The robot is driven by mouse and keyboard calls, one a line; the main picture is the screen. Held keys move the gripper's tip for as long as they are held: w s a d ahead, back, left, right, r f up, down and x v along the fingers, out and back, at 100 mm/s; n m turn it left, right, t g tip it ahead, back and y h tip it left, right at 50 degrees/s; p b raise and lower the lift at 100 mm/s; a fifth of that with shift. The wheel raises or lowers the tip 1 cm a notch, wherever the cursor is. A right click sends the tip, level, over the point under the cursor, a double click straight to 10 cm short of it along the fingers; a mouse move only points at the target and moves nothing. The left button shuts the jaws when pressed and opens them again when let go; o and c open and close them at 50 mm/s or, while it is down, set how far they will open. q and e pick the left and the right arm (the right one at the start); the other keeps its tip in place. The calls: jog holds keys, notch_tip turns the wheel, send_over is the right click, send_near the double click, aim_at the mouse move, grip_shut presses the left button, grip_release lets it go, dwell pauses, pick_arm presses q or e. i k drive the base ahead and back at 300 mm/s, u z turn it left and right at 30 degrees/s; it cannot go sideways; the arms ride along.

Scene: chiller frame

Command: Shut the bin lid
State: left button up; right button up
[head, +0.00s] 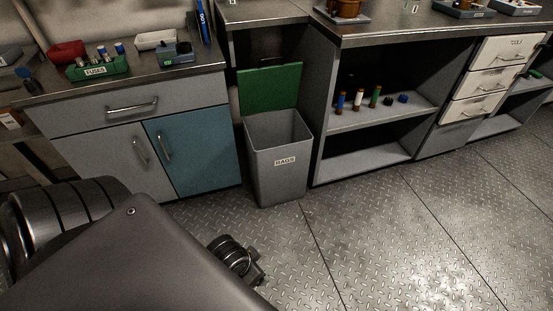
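A grey bin (279,172) labelled RAGS stands on the floor between the blue-door cabinet and the open shelf unit. Its green lid (270,88) is open, standing up at the back of the rim. The bin's mouth is uncovered and its inner wall shows; its bottom is hidden. My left arm fills the lower left of the head view. A dark wrist part (235,258) shows past it, low and in front of the bin, apart from it. The fingers of my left gripper cannot be made out clearly. My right gripper is out of view.
The blue cabinet door (190,150) is just left of the bin, and the shelf unit (365,165) just right. A worktop (270,12) runs above the bin and lid. The metal floor (400,240) in front and to the right is clear.

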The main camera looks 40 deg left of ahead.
aim_at(273, 88)
jog(key=u, duration=1.2)
jog(key=i, duration=0.7)
jog(key=u, duration=1.25)
